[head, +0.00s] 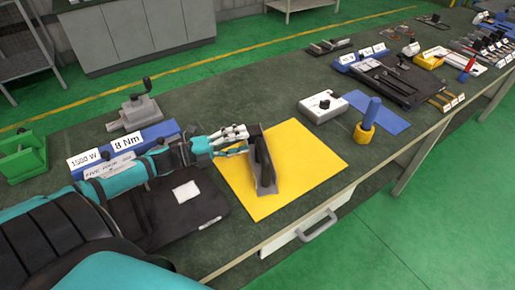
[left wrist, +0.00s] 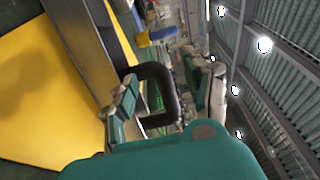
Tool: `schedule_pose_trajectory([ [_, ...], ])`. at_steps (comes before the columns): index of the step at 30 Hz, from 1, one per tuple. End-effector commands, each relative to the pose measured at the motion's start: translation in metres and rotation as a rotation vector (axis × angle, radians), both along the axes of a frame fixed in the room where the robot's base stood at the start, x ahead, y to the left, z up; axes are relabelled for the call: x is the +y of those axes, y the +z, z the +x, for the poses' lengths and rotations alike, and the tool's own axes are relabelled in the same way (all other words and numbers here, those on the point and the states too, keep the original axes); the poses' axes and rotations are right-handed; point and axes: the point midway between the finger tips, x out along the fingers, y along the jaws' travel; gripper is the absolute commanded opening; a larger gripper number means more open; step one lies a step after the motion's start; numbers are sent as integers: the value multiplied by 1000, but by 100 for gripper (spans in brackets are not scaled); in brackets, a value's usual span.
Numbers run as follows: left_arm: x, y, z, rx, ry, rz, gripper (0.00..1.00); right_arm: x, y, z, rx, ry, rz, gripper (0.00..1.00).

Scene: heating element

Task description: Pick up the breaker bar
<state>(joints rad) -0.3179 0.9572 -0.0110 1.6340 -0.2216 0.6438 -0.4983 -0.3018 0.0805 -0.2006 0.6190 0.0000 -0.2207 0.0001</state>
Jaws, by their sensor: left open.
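No breaker bar can be told for sure. Long dark tools lie in a black tray (head: 374,88) at the right in the head view, too small to name. A dark grey upright metal piece with a black loop handle (head: 264,162) stands on a yellow mat (head: 308,150). My left gripper (head: 245,142) is open at the left side of this piece. In the left wrist view the black loop handle (left wrist: 158,75) shows between the spread fingers (left wrist: 165,88); whether they touch it I cannot tell. My right gripper is not in view.
Blue blocks with "1500 W" and "8 Nm" labels (head: 128,142), a grey vise (head: 134,112) and a black mat (head: 190,215) are near my left arm. A white box (head: 323,107) and a blue cylinder on a yellow base (head: 366,125) stand right of the yellow mat.

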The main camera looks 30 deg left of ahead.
Motion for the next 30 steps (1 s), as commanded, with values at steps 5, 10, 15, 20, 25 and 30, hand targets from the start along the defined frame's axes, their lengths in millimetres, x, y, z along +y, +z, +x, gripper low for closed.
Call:
schedule_pose_trajectory([
  [5, -12, 3, 13, -2, 1, -2, 50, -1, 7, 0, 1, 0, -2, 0],
  [10, -30, 1, 31, -3, 2, -1, 50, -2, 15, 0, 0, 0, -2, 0],
  [15, -38, -1, 41, 0, 1, 0, 50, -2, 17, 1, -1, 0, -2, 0],
  [20, -39, -2, 42, 1, 1, 1, 50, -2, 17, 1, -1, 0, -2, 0],
  [25, -38, -2, 42, 1, 1, 1, 39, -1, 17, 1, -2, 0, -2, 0],
  [30, -38, -2, 41, 1, 1, 1, 16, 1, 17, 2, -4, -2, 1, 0],
])
